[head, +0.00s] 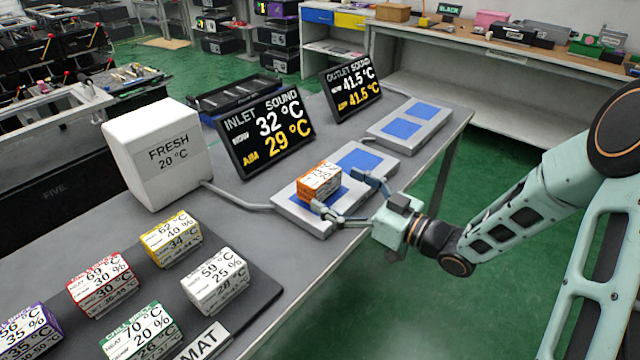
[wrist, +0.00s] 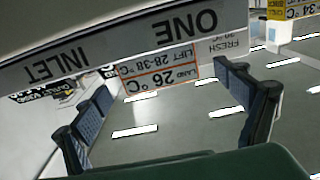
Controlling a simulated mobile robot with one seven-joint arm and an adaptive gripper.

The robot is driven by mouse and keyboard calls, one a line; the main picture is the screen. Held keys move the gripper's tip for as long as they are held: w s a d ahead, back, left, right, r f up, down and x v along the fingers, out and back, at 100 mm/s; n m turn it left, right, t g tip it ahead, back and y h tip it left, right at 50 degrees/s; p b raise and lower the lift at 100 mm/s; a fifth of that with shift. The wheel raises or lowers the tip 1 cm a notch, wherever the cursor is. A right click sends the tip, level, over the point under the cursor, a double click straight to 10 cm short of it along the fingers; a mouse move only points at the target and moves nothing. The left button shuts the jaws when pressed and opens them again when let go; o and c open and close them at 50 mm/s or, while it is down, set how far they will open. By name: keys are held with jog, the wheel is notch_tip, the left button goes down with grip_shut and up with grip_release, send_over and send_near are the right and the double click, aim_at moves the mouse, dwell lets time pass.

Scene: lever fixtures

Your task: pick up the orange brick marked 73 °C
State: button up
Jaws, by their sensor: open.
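The orange brick (head: 318,183) sits on the nearer blue square of the near grey plate (head: 290,212), below the inlet screen. Its printed temperature is too small to read surely in the head view. My gripper (head: 338,190) is open, with its fingers pointing toward the brick from the right; one fingertip overlaps the brick's lower edge in this view. In the wrist view, the open fingers (wrist: 162,82) are apart, with an orange-edged label (wrist: 160,80), upside down, reading 26 °C and 28-38 °C between and beyond them. I cannot tell whether the fingers touch the brick.
Inlet (head: 265,130) and outlet (head: 352,88) screens stand behind the plates. A second plate (head: 410,125) with blue squares lies farther right. A white FRESH 20 °C box (head: 157,152) stands left. Several marked bricks sit on the dark mat (head: 262,297). An INLET ONE strip (wrist: 120,48) crosses the wrist view.

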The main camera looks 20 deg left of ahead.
aim_at(320, 174)
jog(key=x, duration=0.5)
jog(key=shift+w+a+r+b, duration=0.1)
jog(key=shift+r+b, duration=0.05)
jog(key=shift+b, duration=0.2)
jog(key=c, duration=1.5)
jog(key=shift+r, duration=0.1)
jog(key=shift+r, duration=0.55)
notch_tip(320, 174, up, 3)
jog(key=shift+f+p, duration=0.2)
jog(key=shift+p, duration=0.35)
jog(key=s+d+r, duration=0.5)
jog(key=s+r, duration=0.4)
jog(key=s, duration=0.4)
jog(key=shift+d, duration=0.2)
